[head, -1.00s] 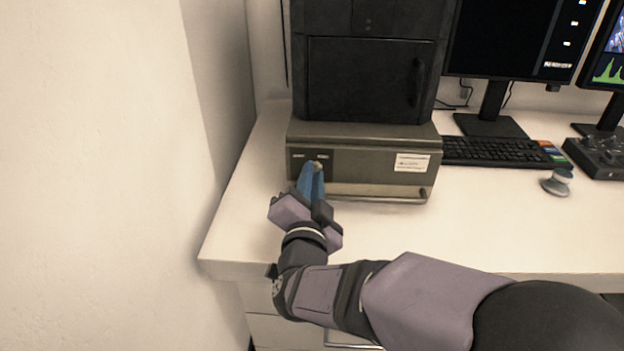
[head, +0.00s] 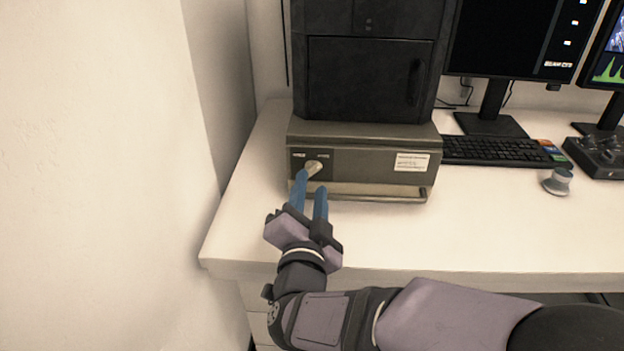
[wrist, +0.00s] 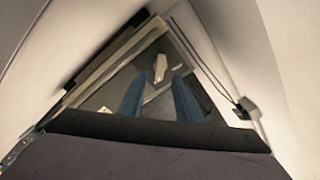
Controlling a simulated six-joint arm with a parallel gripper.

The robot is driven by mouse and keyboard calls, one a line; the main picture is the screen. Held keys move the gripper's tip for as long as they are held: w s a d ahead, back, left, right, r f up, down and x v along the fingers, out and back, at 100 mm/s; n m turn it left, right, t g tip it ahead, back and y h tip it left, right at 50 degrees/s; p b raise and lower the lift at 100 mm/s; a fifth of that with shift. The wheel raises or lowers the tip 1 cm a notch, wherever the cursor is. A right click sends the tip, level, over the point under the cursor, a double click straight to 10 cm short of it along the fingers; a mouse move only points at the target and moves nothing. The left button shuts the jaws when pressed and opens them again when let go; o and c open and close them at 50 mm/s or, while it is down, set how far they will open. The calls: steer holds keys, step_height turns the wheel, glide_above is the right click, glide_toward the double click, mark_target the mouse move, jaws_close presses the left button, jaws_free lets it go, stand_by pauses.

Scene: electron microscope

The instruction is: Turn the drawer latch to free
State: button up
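The drawer latch (head: 313,168) is a small pale knob on a dark plate at the left of the drawer front (head: 365,172). It sits tilted, between two small labels that are too small to read. The latch also shows in the wrist view (wrist: 160,68), just beyond the fingertips. My gripper (head: 311,181) is open, its two blue fingers spread apart just below and in front of the latch. In the wrist view nothing is between the fingers (wrist: 155,92). The drawer is flush with its housing.
A pale handle bar (head: 375,196) runs along the drawer's lower edge. A black cabinet (head: 365,80) stands on top. The wall (head: 110,180) is close at left. The desk front (head: 420,238) is clear.

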steer(key=shift+s, duration=1.65)
steer(key=s+d+r+n+g+p, duration=0.3)
steer(key=s+d+g+p, duration=0.5)
steer(key=p, duration=0.7)
steer(key=s+d+r+n+g+p, duration=0.3)
steer(key=s+d+n+g+p, duration=0.3)
steer(key=p, duration=1)
steer(key=shift+s+d+r+g, duration=0.3)
steer(key=shift+s+d+g, duration=0.65)
steer(key=shift+d+g, duration=1.3)
steer(key=shift+d+t, duration=0.2)
steer(key=shift+t, duration=0.05)
